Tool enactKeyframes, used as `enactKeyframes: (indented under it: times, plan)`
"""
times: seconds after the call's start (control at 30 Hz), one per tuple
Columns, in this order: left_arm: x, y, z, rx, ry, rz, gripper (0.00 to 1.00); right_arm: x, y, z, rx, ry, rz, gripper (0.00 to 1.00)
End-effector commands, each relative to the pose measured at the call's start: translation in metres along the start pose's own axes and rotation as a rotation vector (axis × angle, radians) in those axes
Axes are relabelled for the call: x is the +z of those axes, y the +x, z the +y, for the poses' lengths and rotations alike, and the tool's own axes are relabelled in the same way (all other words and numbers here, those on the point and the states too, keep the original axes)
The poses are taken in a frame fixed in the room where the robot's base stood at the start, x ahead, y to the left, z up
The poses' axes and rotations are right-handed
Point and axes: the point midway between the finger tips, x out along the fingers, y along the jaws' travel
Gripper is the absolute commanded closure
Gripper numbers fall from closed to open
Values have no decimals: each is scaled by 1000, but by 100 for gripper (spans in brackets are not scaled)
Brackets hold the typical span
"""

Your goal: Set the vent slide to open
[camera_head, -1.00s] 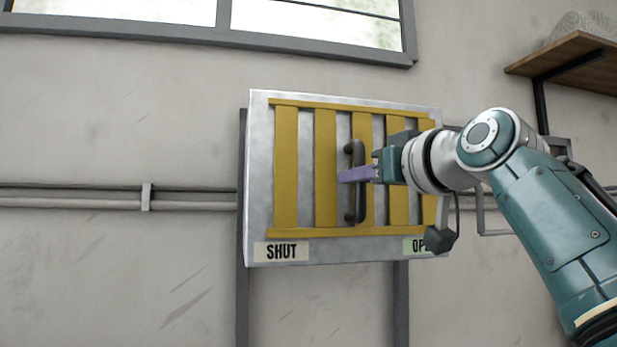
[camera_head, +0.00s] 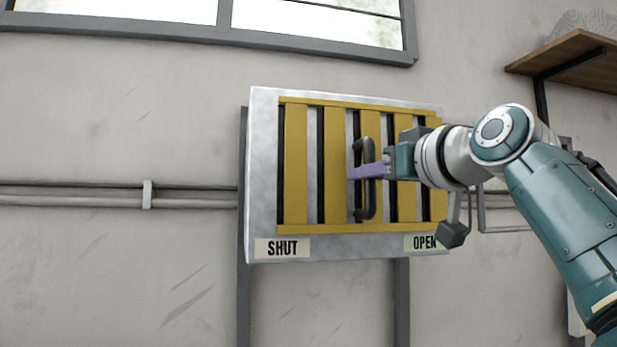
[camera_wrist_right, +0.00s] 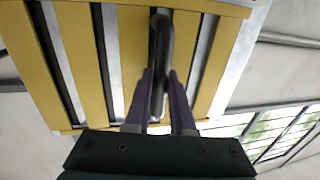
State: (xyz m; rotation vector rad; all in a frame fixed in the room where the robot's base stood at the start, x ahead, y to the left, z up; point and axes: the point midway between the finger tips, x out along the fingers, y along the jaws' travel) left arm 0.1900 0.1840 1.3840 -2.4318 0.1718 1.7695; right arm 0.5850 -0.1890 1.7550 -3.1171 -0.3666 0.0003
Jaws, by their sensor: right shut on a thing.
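The vent slide (camera_head: 335,165) is a yellow slatted frame on a pale metal panel (camera_head: 263,170). Dark gaps show beside its slats. The panel has a SHUT label (camera_head: 282,248) at lower left and an OPEN label (camera_head: 423,242) at lower right. In the right wrist view the handle (camera_wrist_right: 160,50) runs between the two fingers (camera_wrist_right: 160,95). My left gripper is not in view.
A window (camera_head: 300,25) is above the panel. A wooden shelf (camera_head: 572,55) on a dark bracket is at upper right. Pipes (camera_head: 100,197) run along the wall on the left. Dark posts (camera_head: 242,300) stand behind the panel.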

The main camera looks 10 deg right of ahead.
Motion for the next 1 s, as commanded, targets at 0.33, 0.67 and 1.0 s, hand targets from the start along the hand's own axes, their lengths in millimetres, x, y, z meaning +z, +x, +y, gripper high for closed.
enactKeyframes:
  times: [0.33,0.67,1.0]
  plan:
    - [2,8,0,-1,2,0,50,1,-5,24,8,-1,-2,100]
    - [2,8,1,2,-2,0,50,1,-5,24,10,-1,-2,53]
    - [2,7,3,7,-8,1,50,0,-6,22,6,-1,-1,48]
